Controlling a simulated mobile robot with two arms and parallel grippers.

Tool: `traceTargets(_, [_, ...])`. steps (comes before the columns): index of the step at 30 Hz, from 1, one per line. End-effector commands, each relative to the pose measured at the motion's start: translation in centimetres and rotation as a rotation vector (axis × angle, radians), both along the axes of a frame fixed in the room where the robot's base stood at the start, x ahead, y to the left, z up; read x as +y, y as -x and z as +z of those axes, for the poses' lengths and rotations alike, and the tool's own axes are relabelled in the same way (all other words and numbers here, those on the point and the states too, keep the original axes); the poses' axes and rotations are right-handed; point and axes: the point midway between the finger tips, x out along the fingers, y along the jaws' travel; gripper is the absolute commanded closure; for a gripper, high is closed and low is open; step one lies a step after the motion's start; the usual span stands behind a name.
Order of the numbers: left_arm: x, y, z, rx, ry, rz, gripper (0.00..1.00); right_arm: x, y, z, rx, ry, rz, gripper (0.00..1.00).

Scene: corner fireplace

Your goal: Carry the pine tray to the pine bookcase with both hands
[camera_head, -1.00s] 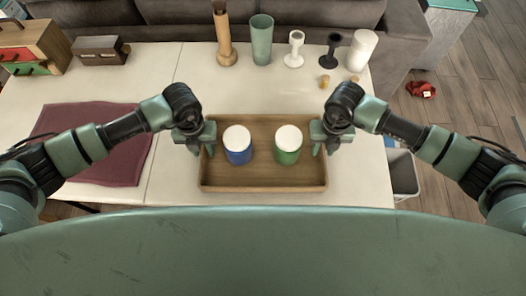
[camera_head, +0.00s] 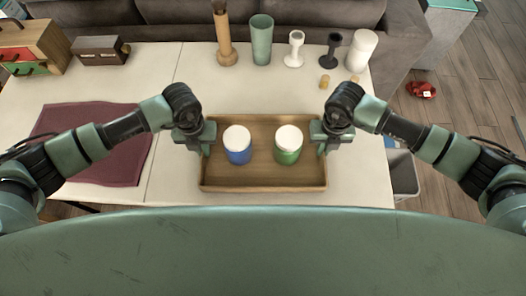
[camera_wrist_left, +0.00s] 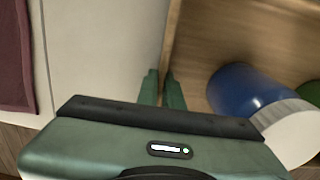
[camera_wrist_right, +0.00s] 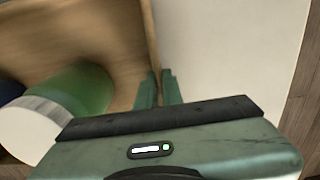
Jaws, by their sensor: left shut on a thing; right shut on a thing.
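The pine tray (camera_head: 262,178) is on the white table, in front of my body. It holds a blue jar with a white lid (camera_head: 238,152) and a green jar with a white lid (camera_head: 288,150). My left gripper (camera_head: 206,143) is shut on the tray's left wall, which shows between its fingers in the left wrist view (camera_wrist_left: 162,92). My right gripper (camera_head: 320,143) is shut on the right wall, also seen in the right wrist view (camera_wrist_right: 158,90). I cannot tell whether the tray touches the tabletop. I cannot make out a pine bookcase for certain.
Behind the tray stand a wooden vase (camera_head: 225,45), a green tumbler (camera_head: 261,42), white and black candlesticks and a white cylinder (camera_head: 361,50). A maroon cloth (camera_head: 95,140) lies left. A small drawer unit (camera_head: 32,45) and a box (camera_head: 100,50) are at back left.

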Motion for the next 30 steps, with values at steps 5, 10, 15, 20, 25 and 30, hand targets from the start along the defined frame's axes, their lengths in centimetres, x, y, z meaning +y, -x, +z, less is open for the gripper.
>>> traceTargets(5, [0.07,-0.06,0.05,-0.001,-0.001,0.001,1.00,-0.07,-0.06,0.05,-0.001,0.001,-0.001,1.00])
traceTargets(10, [0.07,-0.06,0.06,-0.001,-0.001,0.001,1.00,-0.08,-0.06,0.05,-0.001,0.002,-0.001,1.00])
traceTargets(15, [0.08,-0.07,0.06,-0.001,-0.002,0.001,1.00,-0.09,-0.06,0.05,-0.001,0.002,-0.001,1.00])
traceTargets(20, [0.09,-0.07,0.06,-0.001,-0.002,0.001,1.00,-0.10,-0.06,0.05,-0.001,0.002,-0.001,1.00])
traceTargets(25, [0.07,-0.13,0.20,-0.002,-0.001,0.001,1.00,-0.09,-0.12,0.19,-0.002,0.001,-0.001,1.00])
traceTargets(30, [0.08,-0.11,0.86,-0.002,-0.001,0.001,1.00,-0.10,-0.10,0.85,-0.002,0.002,-0.001,1.00])
